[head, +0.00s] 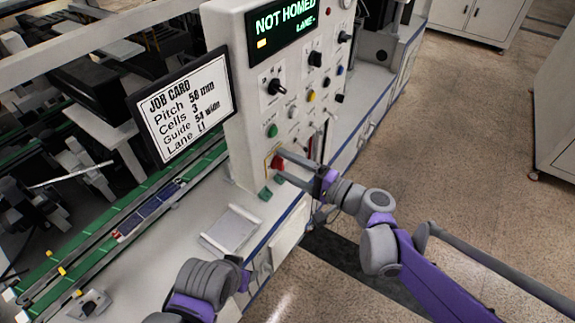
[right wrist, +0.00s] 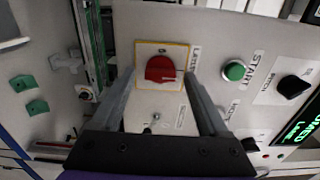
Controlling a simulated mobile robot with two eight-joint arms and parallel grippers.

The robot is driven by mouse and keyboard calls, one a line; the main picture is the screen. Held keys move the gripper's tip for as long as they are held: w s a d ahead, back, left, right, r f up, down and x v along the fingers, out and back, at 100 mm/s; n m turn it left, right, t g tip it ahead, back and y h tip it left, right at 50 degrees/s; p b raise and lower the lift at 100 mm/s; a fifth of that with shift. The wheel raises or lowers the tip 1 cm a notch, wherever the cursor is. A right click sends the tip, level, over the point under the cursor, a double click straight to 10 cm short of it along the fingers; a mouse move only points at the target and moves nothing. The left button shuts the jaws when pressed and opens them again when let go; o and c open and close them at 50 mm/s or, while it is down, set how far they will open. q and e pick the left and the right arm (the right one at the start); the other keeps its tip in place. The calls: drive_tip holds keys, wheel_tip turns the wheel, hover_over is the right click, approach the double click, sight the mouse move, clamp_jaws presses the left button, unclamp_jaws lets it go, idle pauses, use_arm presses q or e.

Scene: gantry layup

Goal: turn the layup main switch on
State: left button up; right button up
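The main switch is a red rotary knob on a yellow-edged plate, low on the white control panel. It shows in the head view (head: 277,162) and in the right wrist view (right wrist: 160,69). My right gripper (head: 282,167) is open at the panel, with one finger on each side of the knob. In the right wrist view the fingers of my right gripper (right wrist: 160,77) stand apart, with visible gaps beside the knob. Contact with the panel cannot be told. My left arm shows at the bottom of the head view; its fingers are not visible.
The panel display (head: 284,30) reads "NOT HOMED". A green START button (right wrist: 234,71) and black selector knobs (right wrist: 294,87) sit near the switch. A job card (head: 185,107) hangs at the left. A grey tray (head: 230,229) lies on the bench below. Open floor is at the right.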

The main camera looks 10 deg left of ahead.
drive_tip(key=v, duration=1)
drive_tip(key=shift+d+b, duration=0.4)
drive_tip(key=shift+s, duration=0.15)
drive_tip(key=s+d+f+n+g+h+p, duration=0.1)
drive_tip(key=s+d+f+n+g+h, duration=0.1)
drive_tip(key=s+d+f+h, duration=0.45)
drive_tip(key=s+d+f+n+t+h+p, duration=0.1)
drive_tip(key=s+d+f+h, duration=0.4)
drive_tip(key=s+d+h, duration=0.5)
drive_tip(key=s+d+n, duration=0.1)
drive_tip(key=d, duration=0.2)
drive_tip(key=shift+d+p, duration=0.3)
drive_tip(key=shift+p, duration=0.1)
